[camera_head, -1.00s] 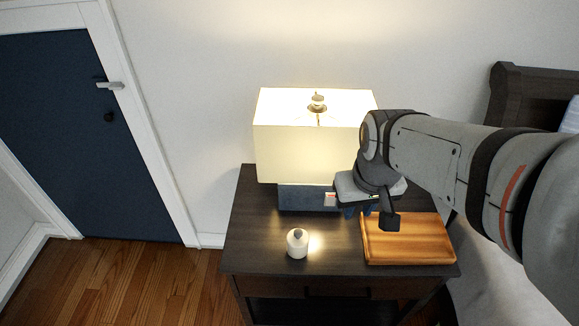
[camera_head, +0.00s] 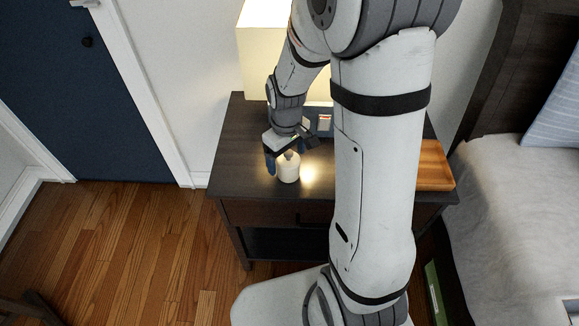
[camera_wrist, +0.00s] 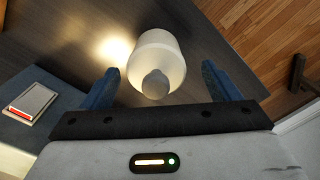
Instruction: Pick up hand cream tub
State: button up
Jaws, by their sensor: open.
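The hand cream tub appears to be the small white rounded container with a grey knob-like top (camera_head: 289,170), standing on the dark nightstand (camera_head: 238,150) near its front left. My gripper (camera_head: 285,165) is just above and behind it, with its jaws open. In the wrist view the tub (camera_wrist: 158,58) lies ahead of and between the two blue fingers (camera_wrist: 162,86), with a gap on each side. The fingers look apart from the tub.
A lit lamp (camera_head: 262,50) stands at the back of the nightstand. A wooden tray (camera_head: 434,165) is at its right, partly hidden by my arm. A small white card-like item with a red stripe (camera_wrist: 33,102) lies near the lamp base. A bed (camera_head: 510,200) is at right.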

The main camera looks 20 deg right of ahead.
aim_at(285, 176)
jog(key=f, duration=0.4)
jog(key=shift+d+f, duration=0.1)
jog(key=shift+d, duration=0.15)
jog(key=shift+c, duration=0.3)
jog(key=c, duration=1.1)
